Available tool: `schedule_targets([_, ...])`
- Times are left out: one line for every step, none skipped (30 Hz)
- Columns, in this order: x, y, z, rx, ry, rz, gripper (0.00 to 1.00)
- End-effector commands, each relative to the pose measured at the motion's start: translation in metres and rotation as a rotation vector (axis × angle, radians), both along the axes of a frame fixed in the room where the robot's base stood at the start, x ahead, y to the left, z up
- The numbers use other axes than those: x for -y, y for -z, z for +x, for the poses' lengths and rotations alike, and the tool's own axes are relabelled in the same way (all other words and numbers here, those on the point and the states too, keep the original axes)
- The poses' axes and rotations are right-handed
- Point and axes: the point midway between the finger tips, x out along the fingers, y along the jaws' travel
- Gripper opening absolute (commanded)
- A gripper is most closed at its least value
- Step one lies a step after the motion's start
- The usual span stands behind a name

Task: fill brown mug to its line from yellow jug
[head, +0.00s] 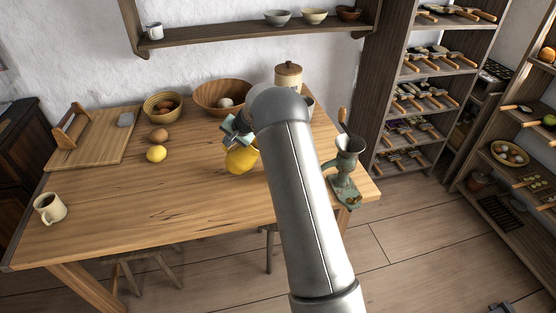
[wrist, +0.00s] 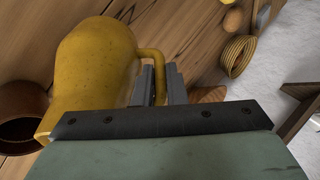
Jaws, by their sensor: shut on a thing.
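The yellow jug (head: 241,160) is over the right half of the wooden table. It also shows large in the wrist view (wrist: 95,60). My gripper (wrist: 160,85) is shut on the jug's handle; in the head view it shows just behind the jug, partly hidden by my arm. The jug looks tilted, and its contents are hidden. A round brown vessel (wrist: 20,112), likely the brown mug, is beside the jug at the left edge of the wrist view, cut off by the frame. Its line and fill level are not visible. In the head view my arm seems to hide it.
A green grinder (head: 344,170) is at the right edge. The front middle is clear.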

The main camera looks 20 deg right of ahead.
Motion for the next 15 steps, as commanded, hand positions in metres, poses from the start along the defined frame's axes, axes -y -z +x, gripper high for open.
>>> schedule_targets([0.0011,-0.0008,0.0009,0.006,0.001,0.004,0.00])
schedule_targets([0.0014,-0.0009,0.0009,0.007,0.001,0.008,0.00])
schedule_targets([0.0018,-0.0011,0.0008,0.009,0.001,0.012,0.00])
schedule_targets([0.0020,-0.0012,0.0007,0.011,0.002,0.014,0.00])
schedule_targets([0.0023,-0.0014,0.0007,0.012,0.001,0.017,0.00])
schedule_targets([0.0025,-0.0015,0.0006,0.015,0.002,0.021,0.00])
schedule_targets([0.0026,-0.0017,0.0001,0.016,0.002,0.024,0.00])
schedule_targets([0.0028,-0.0018,-0.0002,0.018,0.002,0.028,0.00])
schedule_targets([0.0032,-0.0019,-0.0004,0.019,0.002,0.031,0.00])
schedule_targets([0.0035,-0.0019,-0.0006,0.021,0.002,0.034,0.00])
schedule_targets([0.0040,-0.0018,-0.0008,0.022,0.001,0.037,0.00])
schedule_targets([0.0046,-0.0017,-0.0011,0.024,0.002,0.041,0.00])
schedule_targets([0.0049,-0.0017,-0.0013,0.026,0.001,0.044,0.00])
schedule_targets([0.0051,-0.0018,-0.0015,0.026,0.002,0.047,0.00])
schedule_targets([0.0054,-0.0020,-0.0017,0.028,0.002,0.052,0.00])
